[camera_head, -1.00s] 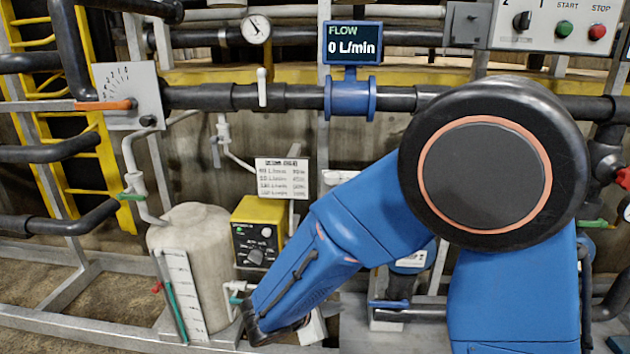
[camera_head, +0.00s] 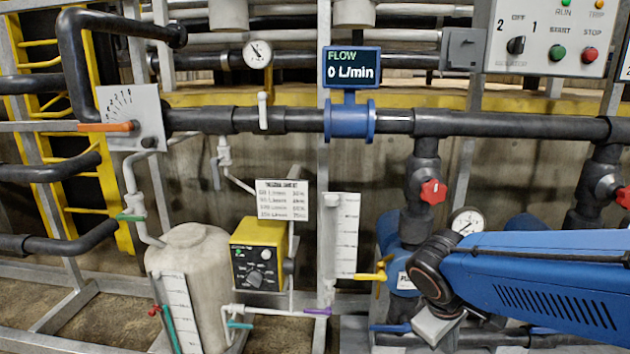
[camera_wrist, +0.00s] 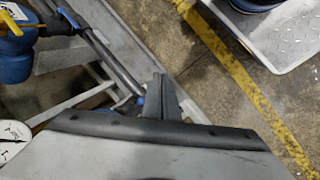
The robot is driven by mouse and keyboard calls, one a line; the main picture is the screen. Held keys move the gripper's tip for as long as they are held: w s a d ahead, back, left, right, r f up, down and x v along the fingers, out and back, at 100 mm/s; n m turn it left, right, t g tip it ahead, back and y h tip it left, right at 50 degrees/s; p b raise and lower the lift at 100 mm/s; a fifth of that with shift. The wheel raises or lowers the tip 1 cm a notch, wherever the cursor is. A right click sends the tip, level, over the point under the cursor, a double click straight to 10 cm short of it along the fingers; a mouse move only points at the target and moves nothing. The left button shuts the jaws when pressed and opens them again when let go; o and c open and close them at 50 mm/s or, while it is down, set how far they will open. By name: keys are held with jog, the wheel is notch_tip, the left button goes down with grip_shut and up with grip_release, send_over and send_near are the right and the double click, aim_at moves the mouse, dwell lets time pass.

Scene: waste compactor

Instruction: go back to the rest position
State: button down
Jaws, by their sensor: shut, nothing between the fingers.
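My gripper (camera_wrist: 160,82) shows in the wrist view as a dark pair of fingers pressed together, pointing up the picture past the edge of the wrist housing. Nothing is between the fingers. They appear above the grey frame rail and the concrete floor; the distance to these is hard to judge. In the head view my blue arm reaches in from the right edge, and its dark wrist joint is in front of the blue pump (camera_head: 389,240). The fingers cannot be made out in that view.
A yellow valve handle (camera_head: 368,276) and a pressure gauge (camera_head: 466,222) are close to my wrist. Red valve knobs (camera_head: 433,192) hang below the black pipe (camera_head: 470,123). At left are a beige tank (camera_head: 200,262) and a yellow dosing pump (camera_head: 258,254). The flow display (camera_head: 351,67) reads 0 L/min.

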jog(key=s+d+r+m+t+y, duration=0.1)
jog(key=s+r+m+t+y, duration=0.1)
jog(key=s+m, duration=0.4)
jog(key=shift+s+d+r+t+y, duration=0.35)
jog(key=shift+s+r+y, duration=0.45)
jog(key=shift+s+r, duration=0.5)
